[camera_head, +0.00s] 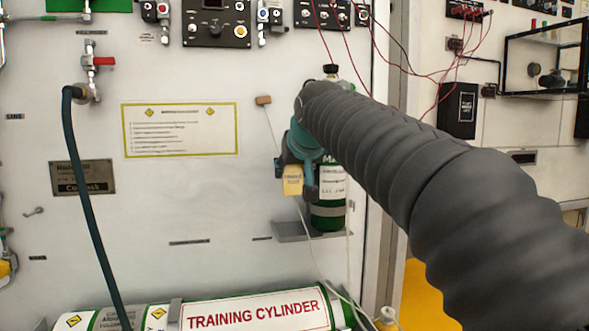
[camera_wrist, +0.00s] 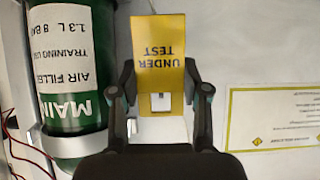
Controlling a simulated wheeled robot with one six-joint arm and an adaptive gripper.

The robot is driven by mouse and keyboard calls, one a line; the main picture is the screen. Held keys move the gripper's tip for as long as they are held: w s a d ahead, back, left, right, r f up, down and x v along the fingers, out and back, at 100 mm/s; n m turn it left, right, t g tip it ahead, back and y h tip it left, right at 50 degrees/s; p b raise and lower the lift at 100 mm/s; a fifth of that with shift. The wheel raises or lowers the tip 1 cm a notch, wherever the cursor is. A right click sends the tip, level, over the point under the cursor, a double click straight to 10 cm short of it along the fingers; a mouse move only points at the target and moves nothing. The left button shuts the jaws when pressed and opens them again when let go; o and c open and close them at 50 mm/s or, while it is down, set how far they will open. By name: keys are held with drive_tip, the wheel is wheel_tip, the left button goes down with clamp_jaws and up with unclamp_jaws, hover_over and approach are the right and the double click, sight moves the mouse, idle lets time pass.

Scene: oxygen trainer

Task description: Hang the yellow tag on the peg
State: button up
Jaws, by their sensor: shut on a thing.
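The yellow tag (camera_wrist: 160,38) reads UNDER TEST, upside down in the wrist view, and has a square hole in its lower part there. My gripper (camera_wrist: 160,75) is shut on the tag, one finger at each side edge. In the head view the tag (camera_head: 292,181) hangs below my gripper (camera_head: 291,160), in front of the white panel and left of the small green bottle. A small light-coloured bit shows through the hole; I cannot tell whether it is the peg. A small metal hook-like piece (camera_head: 34,211) sticks out of the panel at far left, well apart from the tag.
The green bottle (camera_head: 332,190) stands close to my gripper on a grey bracket; it also shows in the wrist view (camera_wrist: 75,50). A training cylinder (camera_head: 250,312) lies below. A dark hose (camera_head: 88,210) hangs at left.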

drive_tip(key=shift+w+a+f+p, duration=0.2)
drive_tip(key=shift+w+a+p, duration=0.05)
drive_tip(key=shift+w, duration=0.55)
drive_tip(key=shift+w+a+f+p, duration=0.2)
drive_tip(key=shift+w+p, duration=0.1)
drive_tip(key=shift+w, duration=0.5)
drive_tip(key=shift+w+a+f+p, duration=0.2)
drive_tip(key=shift+w+a+p, duration=0.05)
drive_tip(key=shift+w, duration=0.55)
drive_tip(key=o, duration=0.9)
